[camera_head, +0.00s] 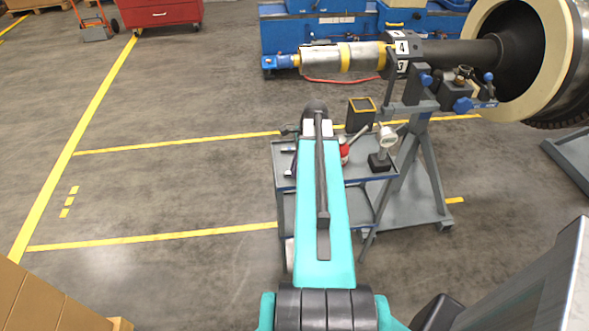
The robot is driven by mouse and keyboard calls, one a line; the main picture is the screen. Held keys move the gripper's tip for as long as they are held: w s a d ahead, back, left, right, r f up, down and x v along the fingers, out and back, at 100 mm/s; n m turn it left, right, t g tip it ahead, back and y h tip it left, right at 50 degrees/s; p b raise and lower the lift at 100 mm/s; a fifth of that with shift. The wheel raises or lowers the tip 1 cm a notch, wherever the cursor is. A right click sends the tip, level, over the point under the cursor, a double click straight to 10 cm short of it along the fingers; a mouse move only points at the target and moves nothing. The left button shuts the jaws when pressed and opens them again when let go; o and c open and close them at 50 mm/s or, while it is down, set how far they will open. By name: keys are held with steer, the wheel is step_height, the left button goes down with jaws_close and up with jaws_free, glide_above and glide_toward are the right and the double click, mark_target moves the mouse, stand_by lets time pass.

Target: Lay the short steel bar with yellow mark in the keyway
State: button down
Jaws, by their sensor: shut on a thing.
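My teal arm reaches away from the bottom of the head view to the tool cart and covers part of it. My gripper is hidden behind the far end of the arm, so its jaws and anything in them do not show. The short steel bar with the yellow mark cannot be made out. The rotor shaft (470,52) lies level on a grey stand (433,150) at the upper right. Its left part has a silvery covering with yellow bands (325,59) and a blue end. No keyway can be made out at this size.
The grey cart (365,192) carries a dial gauge (387,140) on a black base, a red bottle (344,150) and a black box with a yellow rim (361,113). A large rotor disc (560,60) is at the right. Cardboard boxes (40,305) stand lower left. The left floor is clear.

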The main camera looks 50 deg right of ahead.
steer(key=shift+r+p, duration=1.95)
steer(key=shift+r, duration=0.9)
steer(key=w+a+r+n+g+b, duration=0.1)
steer(key=w+a+r+n, duration=0.25)
steer(key=w+a, duration=0.45)
steer(key=w+a+r+n+g, duration=0.1)
steer(key=w+a+r+n, duration=0.3)
steer(key=a, duration=0.7)
steer(key=w+a+r+n+g+b, duration=0.15)
steer(key=w+a+n, duration=0.25)
steer(key=w+a, duration=0.45)
steer(key=a+r+n, duration=0.2)
steer(key=a, duration=0.4)
steer(key=a+r+n, duration=0.2)
steer(key=a, duration=0.5)
steer(key=shift+w+r, duration=0.25)
steer(key=shift+w, duration=0.05)
